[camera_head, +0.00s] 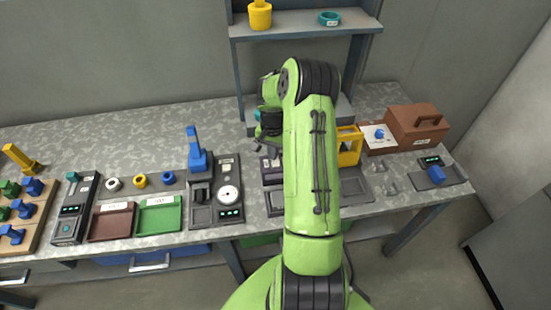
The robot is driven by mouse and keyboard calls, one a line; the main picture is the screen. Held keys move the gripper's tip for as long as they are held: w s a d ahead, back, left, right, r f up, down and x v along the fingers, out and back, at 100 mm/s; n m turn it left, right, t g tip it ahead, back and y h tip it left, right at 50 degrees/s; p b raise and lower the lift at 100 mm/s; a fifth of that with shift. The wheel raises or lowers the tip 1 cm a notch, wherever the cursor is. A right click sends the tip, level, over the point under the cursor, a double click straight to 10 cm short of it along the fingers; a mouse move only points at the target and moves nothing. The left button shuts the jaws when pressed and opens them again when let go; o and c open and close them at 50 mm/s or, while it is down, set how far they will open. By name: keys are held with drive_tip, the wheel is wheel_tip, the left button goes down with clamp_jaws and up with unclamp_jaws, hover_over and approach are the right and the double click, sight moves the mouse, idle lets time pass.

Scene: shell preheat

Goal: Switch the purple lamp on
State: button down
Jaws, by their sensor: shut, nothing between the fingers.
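I cannot make out a purple lamp or its switch in the head view. My green arm covers the middle of the bench and may hide them. My gripper (262,136) is at the left side of my arm, over the back middle of the bench below the shelf. It is small and partly covered, and it looks shut and empty. A dark panel (272,180) lies just below it, largely hidden by my arm.
Left of my arm stand a device with a white dial (228,194), a blue lever part (197,158), a green tray (160,215) and a brown tray (112,222). A shelf (300,24) rises behind.

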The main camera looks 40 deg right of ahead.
wheel_tip(320, 180, up, 5)
drive_tip(key=p, duration=0.3)
drive_tip(key=shift+r, duration=0.1)
idle(0.3)
